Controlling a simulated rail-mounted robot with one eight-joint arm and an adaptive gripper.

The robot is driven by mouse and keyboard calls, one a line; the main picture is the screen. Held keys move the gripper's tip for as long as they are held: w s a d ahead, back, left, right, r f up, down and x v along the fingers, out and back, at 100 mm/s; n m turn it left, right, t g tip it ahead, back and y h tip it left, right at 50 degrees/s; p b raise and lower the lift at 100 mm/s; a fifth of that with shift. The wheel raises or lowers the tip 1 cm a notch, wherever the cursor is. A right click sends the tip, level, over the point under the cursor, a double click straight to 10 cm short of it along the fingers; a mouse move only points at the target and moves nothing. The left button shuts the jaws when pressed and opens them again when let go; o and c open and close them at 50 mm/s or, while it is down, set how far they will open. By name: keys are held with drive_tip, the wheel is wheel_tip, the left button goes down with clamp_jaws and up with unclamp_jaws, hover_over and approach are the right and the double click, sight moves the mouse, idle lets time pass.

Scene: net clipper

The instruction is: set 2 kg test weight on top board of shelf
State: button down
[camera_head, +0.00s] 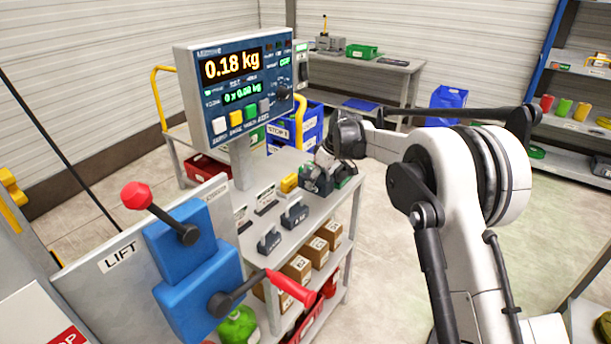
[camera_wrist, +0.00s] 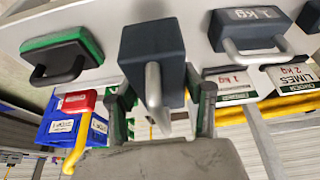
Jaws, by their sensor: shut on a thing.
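A dark blue-grey weight (camera_wrist: 151,45) with a metal handle is between the fingers of my gripper (camera_wrist: 160,112) in the wrist view. The gripper is shut on it by the handle. No marking on it is readable, so I cannot tell if it is the 2 kg weight. In the head view my gripper (camera_head: 322,172) is low at the right end of the grey shelf's top board (camera_head: 257,192). The fingers and held weight are partly hidden there. I cannot tell whether the weight touches the board.
Dark weights (camera_head: 269,241) and a yellow block (camera_head: 289,184) stand along the board. A scale display (camera_head: 240,82) reads 0.18 kg. A blue lift control (camera_head: 192,255) is at front left.

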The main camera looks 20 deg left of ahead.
sight(332, 180)
drive_tip(key=shift+w+d+f, duration=0.25)
drive_tip(key=shift+w+d, duration=0.1)
drive_tip(key=shift+d, duration=0.05)
drive_tip(key=shift+f, duration=1.95)
drive_tip(key=shift+f, duration=0.1)
drive_tip(key=c, duration=0.9)
unclamp_jaws()
drive_tip(key=shift+c, duration=0.2)
drive_tip(key=v, duration=1.2)
drive_tip(key=shift+s+d, duration=0.1)
drive_tip(key=shift+d, duration=0.05)
